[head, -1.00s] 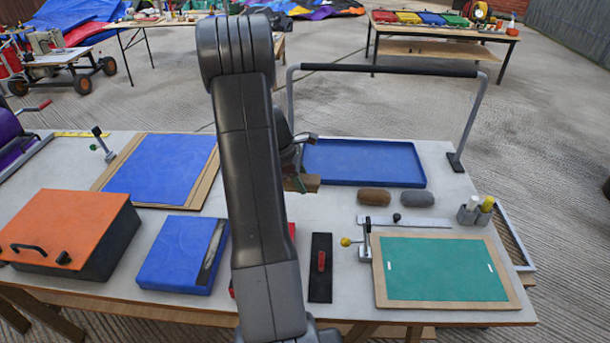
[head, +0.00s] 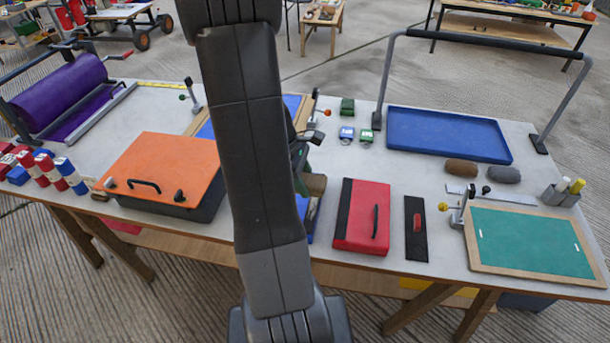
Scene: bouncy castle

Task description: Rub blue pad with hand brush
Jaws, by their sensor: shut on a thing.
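My gripper (head: 303,152) is mostly hidden behind my own arm, near the middle of the table. It is shut on the hand brush, of which only a tan wooden block (head: 315,184) shows below the jaws. A flat blue sheet on a wooden board (head: 205,131) lies behind my arm, with only its edges showing. A second blue piece (head: 303,212), thicker and box-like, is also mostly covered by my arm and lies below the brush in the picture. I cannot tell whether the brush touches either blue surface.
An orange-lidded box (head: 163,168) stands left and a red case (head: 362,217) right of my arm. A black strip with red handle (head: 416,228), green board (head: 530,243) and blue tray (head: 447,134) lie farther right. A purple roll (head: 62,92) is far left.

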